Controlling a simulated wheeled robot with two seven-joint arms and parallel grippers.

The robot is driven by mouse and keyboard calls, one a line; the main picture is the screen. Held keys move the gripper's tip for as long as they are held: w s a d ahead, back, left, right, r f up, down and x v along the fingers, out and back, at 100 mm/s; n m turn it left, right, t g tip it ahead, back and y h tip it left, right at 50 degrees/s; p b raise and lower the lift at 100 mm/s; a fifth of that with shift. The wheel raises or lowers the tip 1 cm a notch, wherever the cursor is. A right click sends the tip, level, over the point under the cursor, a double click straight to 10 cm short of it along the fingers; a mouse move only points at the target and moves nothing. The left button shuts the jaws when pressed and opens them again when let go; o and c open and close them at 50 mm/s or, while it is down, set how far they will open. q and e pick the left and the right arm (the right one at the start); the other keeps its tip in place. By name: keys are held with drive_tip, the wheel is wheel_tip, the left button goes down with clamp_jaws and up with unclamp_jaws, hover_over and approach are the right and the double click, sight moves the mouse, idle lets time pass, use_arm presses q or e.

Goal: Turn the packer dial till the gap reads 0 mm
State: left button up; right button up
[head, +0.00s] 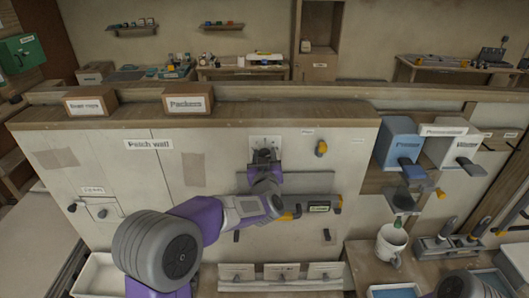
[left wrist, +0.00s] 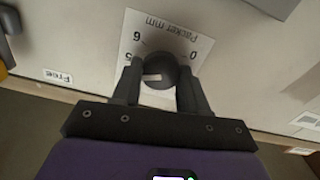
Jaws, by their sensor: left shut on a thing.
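The packer dial is a dark round knob (left wrist: 160,72) on a white "Packer mm" plate (left wrist: 172,27), upside down in the left wrist view. My left gripper (left wrist: 159,82) is shut on the knob, one finger on each side. In the head view my left gripper (head: 264,160) is at the dial plate (head: 265,142), and the knob is hidden. A yellow and black device with a small display (head: 320,208) is on the wall; its reading is too small.
The patch wall (head: 120,165) stands in front of me. Boxes, one labelled "Packers" (head: 188,100), sit on the ledge above it. A yellow knob (head: 321,148) is right of the dial.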

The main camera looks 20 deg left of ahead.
use_arm(q)
drive_tip(key=shift+r+m+p, duration=0.1)
drive_tip(key=shift+m+p, duration=0.45)
drive_tip(key=shift+m, duration=0.55)
drive_tip(key=o, duration=1.1)
drive_tip(key=shift+c, duration=0.2)
drive_tip(key=b+v, duration=0.1)
drive_tip(key=v, duration=0.6)
drive_tip(key=shift+s, duration=0.25)
drive_tip(key=shift+d, duration=0.15)
